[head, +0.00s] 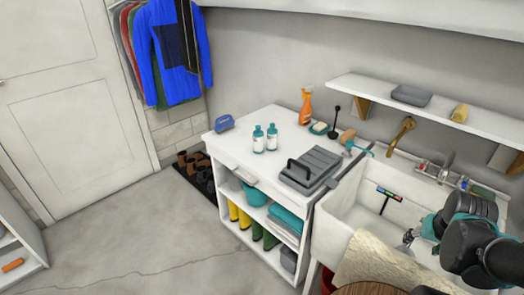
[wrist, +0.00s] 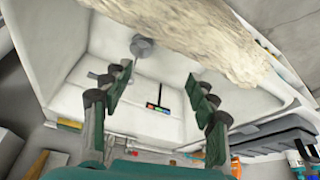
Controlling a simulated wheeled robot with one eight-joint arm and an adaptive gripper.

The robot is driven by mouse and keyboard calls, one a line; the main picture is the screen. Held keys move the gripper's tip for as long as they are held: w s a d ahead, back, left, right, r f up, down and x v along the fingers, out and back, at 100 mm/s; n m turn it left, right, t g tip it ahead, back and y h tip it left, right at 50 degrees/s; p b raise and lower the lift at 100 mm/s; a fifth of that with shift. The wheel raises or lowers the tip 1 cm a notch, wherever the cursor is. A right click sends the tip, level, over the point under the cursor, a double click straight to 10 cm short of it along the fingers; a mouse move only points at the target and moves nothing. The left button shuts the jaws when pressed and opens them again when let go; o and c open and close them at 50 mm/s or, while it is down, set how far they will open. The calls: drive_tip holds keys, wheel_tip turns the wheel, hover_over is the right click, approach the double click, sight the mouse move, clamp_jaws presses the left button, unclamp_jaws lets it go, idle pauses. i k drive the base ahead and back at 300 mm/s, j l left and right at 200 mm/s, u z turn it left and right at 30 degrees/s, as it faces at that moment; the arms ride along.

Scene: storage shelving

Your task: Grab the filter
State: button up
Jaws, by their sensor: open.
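A round grey metal piece, which looks like the sink filter (wrist: 142,46), lies on the basin floor in the wrist view, beside the edge of a beige towel. My gripper (wrist: 162,74) is open, with its two green-padded fingers spread and nothing between them. The filter shows just beyond the left fingertip, left of the middle of the gap. In the head view my dark and teal gripper reaches down into the white sink (head: 352,212) from the right. My arm covers much of the basin there, and I cannot clearly tell the filter from the finger parts.
A beige towel (head: 385,262) hangs over the sink's front edge. A squeegee with coloured marks (head: 389,194) lies in the basin. A shelf (head: 440,108) runs above the sink.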

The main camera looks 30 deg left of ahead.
sight(258, 135)
drive_tip(key=u, duration=1.3)
